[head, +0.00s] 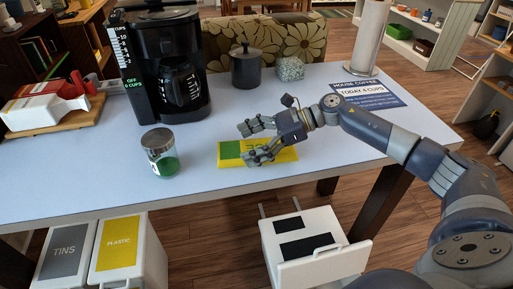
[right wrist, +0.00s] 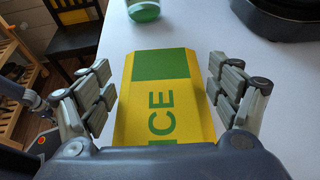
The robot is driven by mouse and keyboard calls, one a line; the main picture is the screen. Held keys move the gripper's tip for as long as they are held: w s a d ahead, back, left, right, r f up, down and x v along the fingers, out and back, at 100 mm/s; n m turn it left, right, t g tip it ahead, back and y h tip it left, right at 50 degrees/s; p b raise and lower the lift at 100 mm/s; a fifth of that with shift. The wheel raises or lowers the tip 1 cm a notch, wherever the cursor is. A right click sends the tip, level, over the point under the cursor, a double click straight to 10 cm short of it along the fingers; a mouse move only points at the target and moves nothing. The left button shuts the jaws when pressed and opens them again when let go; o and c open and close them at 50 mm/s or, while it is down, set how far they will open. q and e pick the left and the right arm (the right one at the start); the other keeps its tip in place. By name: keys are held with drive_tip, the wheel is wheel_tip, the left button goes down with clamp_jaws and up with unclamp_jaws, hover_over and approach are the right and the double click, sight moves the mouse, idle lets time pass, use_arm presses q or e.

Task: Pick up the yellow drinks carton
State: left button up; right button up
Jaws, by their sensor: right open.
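The yellow drinks carton (head: 284,154) lies flat on the pale table, with a green end and green lettering. In the right wrist view the carton (right wrist: 160,105) lies between my two fingers, its green end pointing away. My right gripper (head: 247,143) is open over the carton, one finger along each side. In the right wrist view my right gripper (right wrist: 160,82) shows a gap on both sides of the carton. In the head view the hand and fingers hide part of the carton. My left gripper does not show in the head view.
A glass jar (head: 161,152) with green contents stands left of the carton; it also shows beyond the carton in the right wrist view (right wrist: 144,10). A black coffee maker (head: 160,60), a black canister (head: 245,68) and a printed sign (head: 368,93) are farther back. The table's front edge is close.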

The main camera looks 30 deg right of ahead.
sight(245, 148)
drive_tip(key=shift+w+a+f, duration=0.2)
drive_tip(key=shift+a+f, duration=0.1)
drive_tip(key=shift+a, duration=0.2)
drive_tip(key=c, duration=1.1)
drive_tip(key=shift+o, duration=0.2)
drive_tip(key=shift+d+r, duration=0.1)
drive_tip(key=shift+r, duration=0.4)
wheel_tip(245, 148, up, 2)
drive_tip(key=shift+r+b, duration=0.25)
drive_tip(key=shift+b, duration=0.4)
drive_tip(key=s+a+r+b, duration=0.1)
drive_tip(key=s+a, duration=0.9)
drive_tip(key=a, duration=0.2)
drive_tip(key=shift+s+r+b, duration=0.25)
drive_tip(key=shift+b, duration=0.15)
drive_tip(key=shift+a, duration=0.1)
